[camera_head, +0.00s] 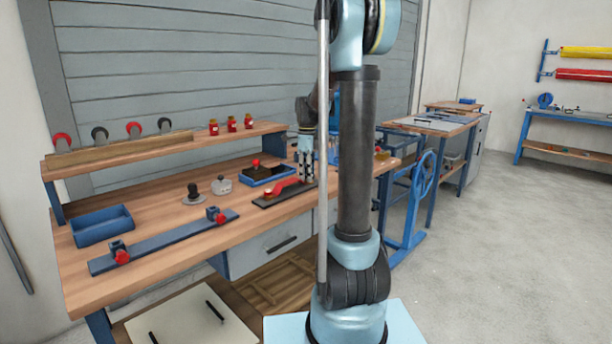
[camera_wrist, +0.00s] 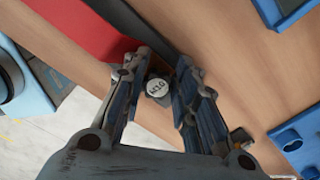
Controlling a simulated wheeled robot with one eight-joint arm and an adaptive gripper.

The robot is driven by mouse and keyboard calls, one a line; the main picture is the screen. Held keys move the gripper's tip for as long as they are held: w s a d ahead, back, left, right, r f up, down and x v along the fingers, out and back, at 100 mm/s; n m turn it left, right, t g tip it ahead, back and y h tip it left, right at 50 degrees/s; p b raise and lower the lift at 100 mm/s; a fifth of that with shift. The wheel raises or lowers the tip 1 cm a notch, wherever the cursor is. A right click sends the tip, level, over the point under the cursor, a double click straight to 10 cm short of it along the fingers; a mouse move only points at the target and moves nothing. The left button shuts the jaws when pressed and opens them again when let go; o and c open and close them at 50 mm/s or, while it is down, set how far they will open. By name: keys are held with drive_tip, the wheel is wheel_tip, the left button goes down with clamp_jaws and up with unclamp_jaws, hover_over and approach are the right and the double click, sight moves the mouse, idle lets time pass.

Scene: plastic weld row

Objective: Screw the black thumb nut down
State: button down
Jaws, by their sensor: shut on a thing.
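The black thumb nut (camera_wrist: 158,88) shows in the wrist view as a small dark knob with a pale, lettered top. It sits between the two fingers of my gripper (camera_wrist: 164,72), which are closed on it. In the head view my gripper (camera_head: 306,178) points down at the far right end of the bench, beside a red part (camera_head: 290,187) on a dark base plate (camera_head: 268,201). The nut cannot be made out there. What lies under the nut, and its thread, are hidden.
A blue tray (camera_head: 265,175) stands behind the red part. A black-knobbed piece (camera_head: 193,191) and a grey piece (camera_head: 221,184) stand to the left. A blue rail (camera_head: 165,241) with red knobs and an empty blue bin (camera_head: 101,225) lie further left. A raised shelf (camera_head: 170,146) runs behind.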

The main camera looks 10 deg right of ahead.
drive_tip(key=m, duration=0.5)
drive_tip(key=shift+w+d, duration=0.15)
drive_tip(key=shift+d, duration=0.15)
drive_tip(key=m, duration=0.5)
drive_tip(key=shift+w+d+m, duration=0.15)
drive_tip(key=shift+w+m, duration=0.15)
drive_tip(key=shift+w, duration=0.05)
drive_tip(key=c, duration=1.3)
unclamp_jaws()
drive_tip(key=shift+w, duration=0.1)
